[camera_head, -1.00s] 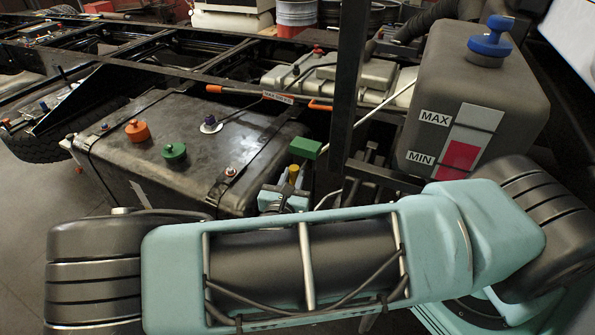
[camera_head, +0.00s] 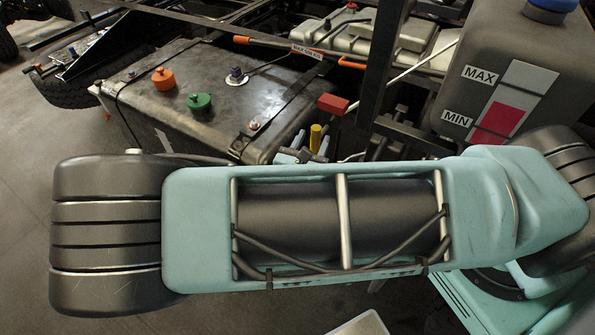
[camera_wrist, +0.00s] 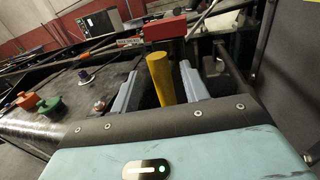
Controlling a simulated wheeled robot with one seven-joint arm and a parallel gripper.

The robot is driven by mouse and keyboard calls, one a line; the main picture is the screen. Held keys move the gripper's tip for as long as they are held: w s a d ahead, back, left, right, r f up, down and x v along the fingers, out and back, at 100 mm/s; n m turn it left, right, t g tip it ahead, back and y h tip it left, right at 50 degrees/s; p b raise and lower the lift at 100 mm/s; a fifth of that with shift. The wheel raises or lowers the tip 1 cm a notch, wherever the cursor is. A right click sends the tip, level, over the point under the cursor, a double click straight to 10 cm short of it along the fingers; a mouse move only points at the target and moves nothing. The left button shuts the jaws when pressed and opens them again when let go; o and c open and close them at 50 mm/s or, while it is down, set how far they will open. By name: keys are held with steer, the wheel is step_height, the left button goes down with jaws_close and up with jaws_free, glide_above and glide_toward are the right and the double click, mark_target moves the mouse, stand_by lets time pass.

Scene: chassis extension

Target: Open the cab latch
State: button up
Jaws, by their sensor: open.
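The part by my gripper looks like the cab latch: an upright yellow handle (camera_head: 316,138) with a red block (camera_head: 332,103) just above and behind it. My gripper (camera_head: 303,156) is beside the handle in the head view, partly hidden behind my arm. In the wrist view, the yellow handle (camera_wrist: 161,78) stands between the two grey-blue fingers of my open gripper (camera_wrist: 159,88), with a gap visible on each side. The red block (camera_wrist: 165,28) shows beyond the fingertips. The handle's lower end is hidden by my gripper body.
A dark tank (camera_head: 120,92) with orange and green caps lies to the left. A grey reservoir (camera_head: 550,100) marked MAX and MIN stands to the right. A dark upright post (camera_head: 377,70) is close behind the block. An orange bar carries a white label (camera_head: 307,51).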

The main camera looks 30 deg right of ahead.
steer(key=b+v, duration=0.5)
steer(key=v, duration=1)
steer(key=shift+s+a+b, duration=0.25)
steer(key=shift+a+b, duration=0.05)
steer(key=shift+b, duration=0.1)
steer(key=shift+a, duration=0.1)
